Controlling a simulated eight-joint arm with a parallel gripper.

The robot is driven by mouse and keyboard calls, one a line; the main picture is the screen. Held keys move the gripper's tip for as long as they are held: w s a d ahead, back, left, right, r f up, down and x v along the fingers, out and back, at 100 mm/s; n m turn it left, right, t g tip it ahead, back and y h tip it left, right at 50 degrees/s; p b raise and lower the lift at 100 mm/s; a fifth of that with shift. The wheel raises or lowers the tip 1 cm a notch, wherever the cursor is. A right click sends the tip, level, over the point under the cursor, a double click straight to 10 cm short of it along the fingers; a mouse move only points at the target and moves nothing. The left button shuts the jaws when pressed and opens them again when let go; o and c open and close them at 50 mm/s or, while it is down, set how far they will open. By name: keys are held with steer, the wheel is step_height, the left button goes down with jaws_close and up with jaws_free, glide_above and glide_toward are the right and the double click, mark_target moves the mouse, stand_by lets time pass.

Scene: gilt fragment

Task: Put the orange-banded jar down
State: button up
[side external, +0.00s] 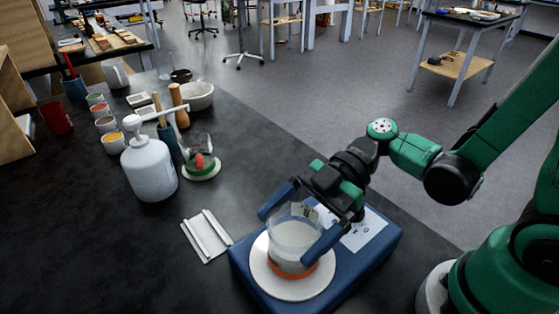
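The orange-banded jar (291,240) is a clear glass vessel with pale contents and an orange band near its base. It is upright over a round white plate (298,290) on top of a blue box-shaped device (375,250). I cannot tell whether its base touches the plate. My gripper (285,238) reaches in from the upper right with one blue finger on each side of the jar, and looks shut on it. The near finger hides part of the jar's right side.
A white wash bottle (149,168) and a glass beaker (197,150) on a round coaster (203,172) stand to the left. A white folded piece (206,237) lies left of the device. Small paint pots, tools and a white bowl (198,96) stand farther back. The dark bench at front left is clear.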

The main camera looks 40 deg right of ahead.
steer(key=v, duration=0.7)
steer(key=shift+d, duration=0.25)
steer(key=shift+r, duration=0.1)
stand_by(1.3)
